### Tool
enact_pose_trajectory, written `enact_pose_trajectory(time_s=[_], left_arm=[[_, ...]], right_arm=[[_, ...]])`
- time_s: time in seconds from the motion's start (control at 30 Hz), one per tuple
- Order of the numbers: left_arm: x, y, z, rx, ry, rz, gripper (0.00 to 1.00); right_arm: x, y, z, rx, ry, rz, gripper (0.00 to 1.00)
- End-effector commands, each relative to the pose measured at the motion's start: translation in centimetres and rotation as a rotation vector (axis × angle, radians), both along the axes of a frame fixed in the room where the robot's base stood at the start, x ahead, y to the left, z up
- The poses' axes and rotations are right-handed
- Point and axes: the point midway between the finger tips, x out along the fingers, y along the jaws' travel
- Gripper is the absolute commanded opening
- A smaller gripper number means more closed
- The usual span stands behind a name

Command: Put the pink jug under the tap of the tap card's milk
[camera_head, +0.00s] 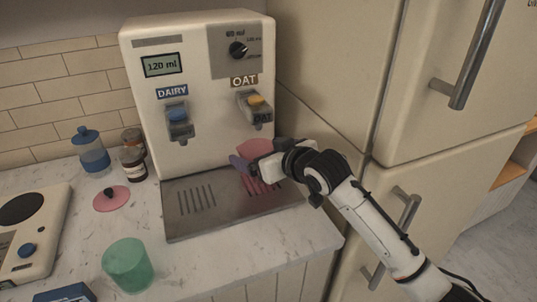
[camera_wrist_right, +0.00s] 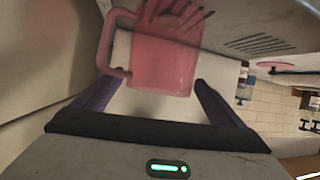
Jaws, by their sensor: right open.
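The pink jug (camera_head: 255,146) stands on the metal drip tray (camera_head: 235,217) below the tap marked OAT (camera_head: 256,103), partly hidden by my right gripper. The other tap, marked DAIRY (camera_head: 178,118), has bare tray below it. My right gripper (camera_head: 241,168) is open beside the jug, its purple fingers low in front of the tap. In the right wrist view, the jug (camera_wrist_right: 165,55) with its handle lies just ahead of the open gripper (camera_wrist_right: 152,92), between the lines of the fingers. Contact cannot be told. My left gripper is out of view.
A green cup (camera_head: 128,265) stands at the counter's front. A pink lid (camera_head: 112,199), a blue-lidded jar (camera_head: 91,153) and brown jars (camera_head: 133,162) are left of the dispenser (camera_head: 150,95). A cream appliance (camera_head: 30,240) is far left. The fridge (camera_head: 340,80) closes off the right.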

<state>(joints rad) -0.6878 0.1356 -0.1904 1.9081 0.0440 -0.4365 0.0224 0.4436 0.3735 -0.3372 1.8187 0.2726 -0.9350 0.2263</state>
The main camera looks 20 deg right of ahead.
Motion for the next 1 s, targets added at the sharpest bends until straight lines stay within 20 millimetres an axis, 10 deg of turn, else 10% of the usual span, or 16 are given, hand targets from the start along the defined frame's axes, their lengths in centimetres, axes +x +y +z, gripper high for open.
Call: enact_pose_trajectory(time_s=[0.6, 1.0], left_arm=[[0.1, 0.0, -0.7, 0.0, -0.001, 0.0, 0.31], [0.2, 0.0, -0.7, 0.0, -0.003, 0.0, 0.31]], right_arm=[[-9.7, -2.2, 3.9, -0.001, 0.001, 0.0, 0.92], [-10.7, -2.5, 4.5, -0.001, 0.001, -0.001, 0.92]])
